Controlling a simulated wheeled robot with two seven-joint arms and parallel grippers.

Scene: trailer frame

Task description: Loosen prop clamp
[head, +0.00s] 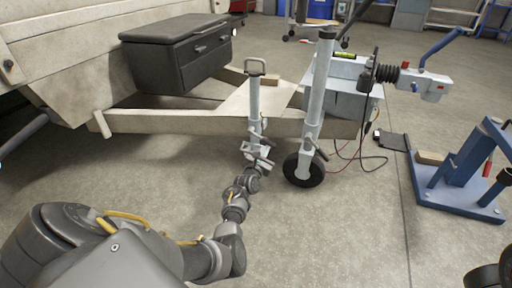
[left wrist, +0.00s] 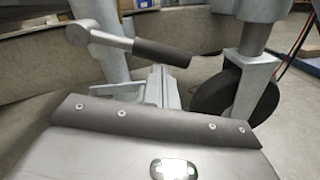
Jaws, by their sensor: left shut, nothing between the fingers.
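The prop stand (head: 255,98) is a light grey tube with a loop handle on top, upright by the trailer's drawbar. Its clamp lever, a grey arm with a black grip (left wrist: 160,52), shows large in the left wrist view and points right from the tube (left wrist: 108,45). My left gripper (head: 257,154) is low at the prop stand; in the left wrist view its shut, empty fingers (left wrist: 158,84) are just below the black grip. I cannot tell whether they touch it. The clamp body is partly hidden. My right gripper is not in view.
The jockey wheel post (head: 318,85) stands close right of the prop, its black tyre (left wrist: 240,95) near my gripper. A black box (head: 180,52) sits on the drawbar (head: 170,123). A blue stand (head: 462,190) is at the right. Open floor lies in front.

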